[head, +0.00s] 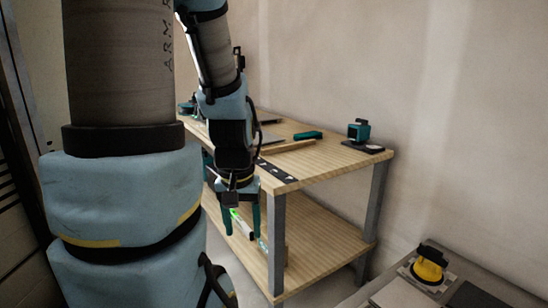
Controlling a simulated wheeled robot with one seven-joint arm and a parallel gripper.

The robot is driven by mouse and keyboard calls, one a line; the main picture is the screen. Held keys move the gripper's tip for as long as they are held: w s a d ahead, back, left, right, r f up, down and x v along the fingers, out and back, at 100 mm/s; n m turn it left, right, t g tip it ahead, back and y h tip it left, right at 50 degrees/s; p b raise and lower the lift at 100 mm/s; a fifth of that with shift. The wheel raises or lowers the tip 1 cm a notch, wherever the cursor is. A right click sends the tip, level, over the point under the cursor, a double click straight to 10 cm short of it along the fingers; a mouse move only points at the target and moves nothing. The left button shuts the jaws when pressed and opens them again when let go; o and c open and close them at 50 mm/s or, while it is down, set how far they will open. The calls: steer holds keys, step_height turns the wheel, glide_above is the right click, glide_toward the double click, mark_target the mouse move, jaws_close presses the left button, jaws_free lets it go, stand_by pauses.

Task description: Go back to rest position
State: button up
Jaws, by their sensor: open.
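My gripper (241,222) hangs pointing down at the near front edge of the wooden workbench, with its two teal fingers apart. A pale item with a bright green patch (241,224) shows between and behind the fingers, over the lower shelf. I cannot tell whether it touches the gripper or what it rests on. My arm covers the left part of the workbench.
The workbench (340,158) has grey legs and a lower shelf (315,240). On its top are a teal device (359,131) on a dark pad, a teal tool (308,135) and a wooden strip (287,147). A yellow-and-black suction tool (429,266) stands on a low surface at bottom right.

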step_height(320, 180, up, 13)
steer(key=p, duration=1.1)
steer(key=shift+r+p, duration=0.15)
steer(key=shift+p, duration=0.15)
steer(key=shift+c, duration=0.2)
